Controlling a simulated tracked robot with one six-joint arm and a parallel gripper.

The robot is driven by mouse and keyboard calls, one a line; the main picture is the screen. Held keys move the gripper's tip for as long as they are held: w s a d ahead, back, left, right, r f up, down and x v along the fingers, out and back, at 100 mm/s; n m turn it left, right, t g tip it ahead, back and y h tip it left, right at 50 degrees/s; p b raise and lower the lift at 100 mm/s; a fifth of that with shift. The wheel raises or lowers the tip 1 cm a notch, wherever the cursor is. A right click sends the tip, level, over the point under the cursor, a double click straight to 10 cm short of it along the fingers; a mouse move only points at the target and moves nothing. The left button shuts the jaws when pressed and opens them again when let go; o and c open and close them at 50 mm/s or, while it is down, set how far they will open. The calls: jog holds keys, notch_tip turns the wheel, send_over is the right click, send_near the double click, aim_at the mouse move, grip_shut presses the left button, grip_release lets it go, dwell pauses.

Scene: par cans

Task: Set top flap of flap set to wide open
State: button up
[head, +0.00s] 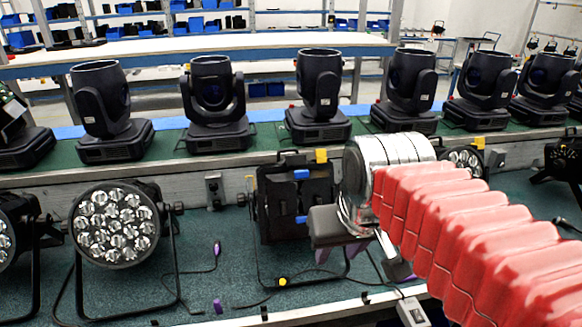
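The flap set (282,205) is a dark square frame with black flaps on the front of a par can in the middle of the lower shelf. Its flaps look folded nearly flat over the front. One blue tab (301,174) sits near the top and another blue tab (301,219) lower down. A yellow tab (321,155) shows at its upper right corner. My gripper (338,254) is just right of the flap set's lower part, with its purple fingertips apart and nothing seen between them. My gripper's body hides part of the lower right side.
A par can with a bare lens (114,225) stands on the left, and another par can (466,160) is partly hidden behind my red-sleeved arm. Several moving-head lights (212,95) line the upper shelf. Cables and a purple-tipped piece (217,249) lie on the green surface.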

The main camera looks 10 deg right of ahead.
jog(key=s+f+t, duration=0.1)
jog(key=s+f, duration=0.4)
jog(key=shift+s+f, duration=0.2)
